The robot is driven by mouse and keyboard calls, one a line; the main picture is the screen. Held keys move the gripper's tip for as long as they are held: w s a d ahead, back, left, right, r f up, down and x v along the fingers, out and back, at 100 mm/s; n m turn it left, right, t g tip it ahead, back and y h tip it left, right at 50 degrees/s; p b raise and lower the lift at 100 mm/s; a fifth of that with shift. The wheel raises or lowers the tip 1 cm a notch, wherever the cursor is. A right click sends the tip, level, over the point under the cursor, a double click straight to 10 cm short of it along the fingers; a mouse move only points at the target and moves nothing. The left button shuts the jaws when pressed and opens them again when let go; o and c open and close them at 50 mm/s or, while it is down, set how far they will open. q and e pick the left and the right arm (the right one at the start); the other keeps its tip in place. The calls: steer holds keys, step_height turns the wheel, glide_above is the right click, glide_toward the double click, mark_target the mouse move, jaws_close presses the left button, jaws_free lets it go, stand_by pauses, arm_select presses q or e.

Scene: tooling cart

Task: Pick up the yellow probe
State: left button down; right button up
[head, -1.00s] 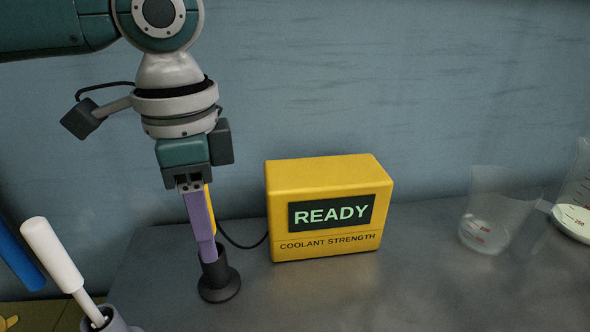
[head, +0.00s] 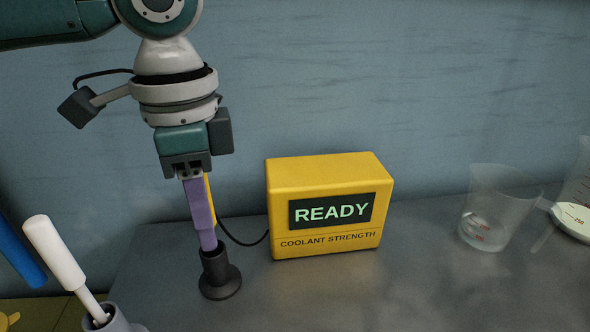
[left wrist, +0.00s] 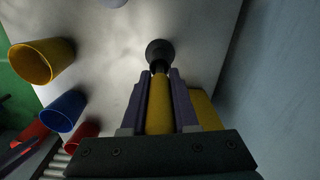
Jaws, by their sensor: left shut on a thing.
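The yellow probe (head: 208,188) stands upright above the black round-based holder (head: 220,278), mostly hidden behind my left gripper's purple fingers in the head view. My left gripper (head: 207,240) is shut on the probe, pointing down, with its fingertips just above the holder's mouth. In the left wrist view the yellow probe (left wrist: 160,105) lies between the two fingers, its dark lower end toward the holder (left wrist: 158,49). I cannot tell how far that end sits in the holder. A black cable runs from near the probe to the yellow coolant meter (head: 330,170), which reads READY. My right gripper is out of view.
A clear beaker (head: 487,222) and another clear vessel (head: 573,215) stand at the right. A white-handled tool (head: 54,253) leans in a grey cup at lower left, beside a blue handle (head: 20,255). The wrist view shows a yellow cup (left wrist: 42,62) and a blue cup (left wrist: 60,110).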

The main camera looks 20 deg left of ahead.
arm_select(q)
step_height(320, 180, up, 19)
steer(key=p, duration=0.3)
steer(key=shift+p, duration=0.4)
steer(key=shift+r, duration=0.2)
stand_by(0.7)
